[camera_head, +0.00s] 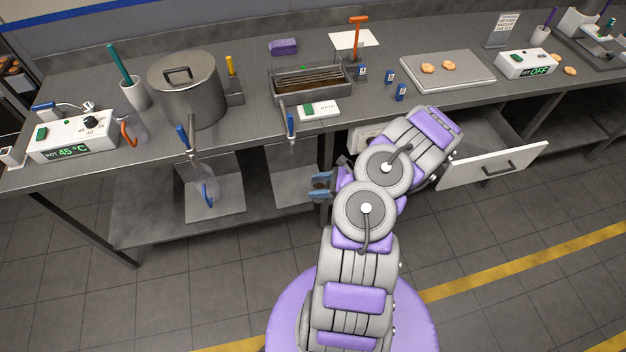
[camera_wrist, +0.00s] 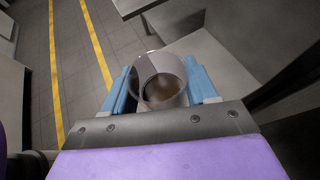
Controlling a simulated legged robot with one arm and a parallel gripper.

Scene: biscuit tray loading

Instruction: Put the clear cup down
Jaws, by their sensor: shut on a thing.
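The clear cup (camera_wrist: 160,82) shows in the wrist view, between the two blue fingers of my gripper (camera_wrist: 160,90). My gripper is shut on it, one finger on each side. I look into its round rim, and something brownish shows inside. In the head view my gripper (camera_head: 321,186) is low in front of the counter, left of the open drawer. I cannot make out the cup there, and cannot tell whether its base touches anything.
The counter (camera_head: 240,140) carries a large pot (camera_head: 187,88), a trough (camera_head: 308,80), a biscuit tray (camera_head: 447,72) and control boxes. A clear jug with a blue handle (camera_head: 208,190) is below the counter edge. The open drawer (camera_head: 490,163) juts out right of my arm.

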